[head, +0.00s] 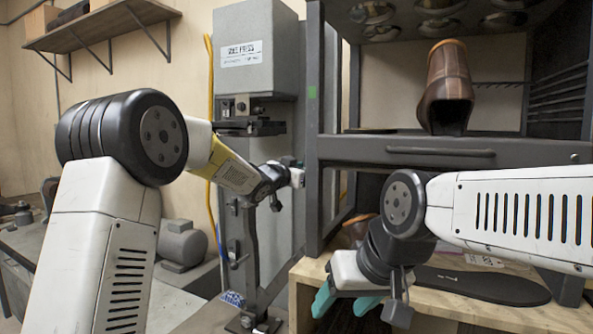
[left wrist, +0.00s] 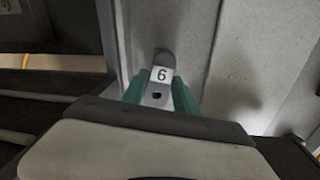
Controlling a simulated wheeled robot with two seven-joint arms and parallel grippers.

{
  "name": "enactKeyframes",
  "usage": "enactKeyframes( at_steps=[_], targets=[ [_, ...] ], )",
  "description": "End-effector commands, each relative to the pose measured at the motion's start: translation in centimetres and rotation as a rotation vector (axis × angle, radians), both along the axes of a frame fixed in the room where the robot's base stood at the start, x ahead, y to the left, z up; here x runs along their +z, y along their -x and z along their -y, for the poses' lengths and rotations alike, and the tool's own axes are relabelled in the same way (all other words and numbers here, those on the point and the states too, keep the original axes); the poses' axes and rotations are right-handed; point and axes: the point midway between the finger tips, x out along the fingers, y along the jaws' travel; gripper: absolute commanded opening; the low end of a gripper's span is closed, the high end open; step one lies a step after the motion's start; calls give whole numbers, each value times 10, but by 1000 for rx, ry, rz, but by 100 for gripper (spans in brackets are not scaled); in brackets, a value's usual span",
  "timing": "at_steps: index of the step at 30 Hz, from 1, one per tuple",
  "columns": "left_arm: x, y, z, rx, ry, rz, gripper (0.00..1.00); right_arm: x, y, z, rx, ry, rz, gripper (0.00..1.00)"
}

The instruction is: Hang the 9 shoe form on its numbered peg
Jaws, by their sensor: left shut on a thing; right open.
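My left gripper (head: 290,163) is in front of the grey press column, small and partly hidden by its own wrist. In the left wrist view its green fingers (left wrist: 158,98) are shut on a small grey piece (left wrist: 157,98) with a dark hole and a white label. The label reads 6 in this view; I cannot tell whether it is an upside-down 9. The rest of the piece is hidden. My right gripper (head: 345,303) is open and empty, its green fingers pointing down beside the wooden bench. I cannot make out any numbered pegs.
A grey press (head: 255,60) stands mid-picture. The dark rack (head: 400,150) at right holds a brown boot (head: 447,85) on its shelf. A black sole shape (head: 480,285) lies on the wooden bench (head: 450,312). A grey motor (head: 182,243) stands behind my left arm.

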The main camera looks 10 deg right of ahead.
Motion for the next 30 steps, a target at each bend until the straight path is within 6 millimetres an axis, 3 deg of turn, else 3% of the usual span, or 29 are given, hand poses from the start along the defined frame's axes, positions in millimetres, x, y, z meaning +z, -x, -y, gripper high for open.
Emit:
enactKeyframes(
  at_steps=[30],
  targets=[
    [2,-12,9,-1,3,3,0,0,0,0,0,0,0,60]
  ],
)
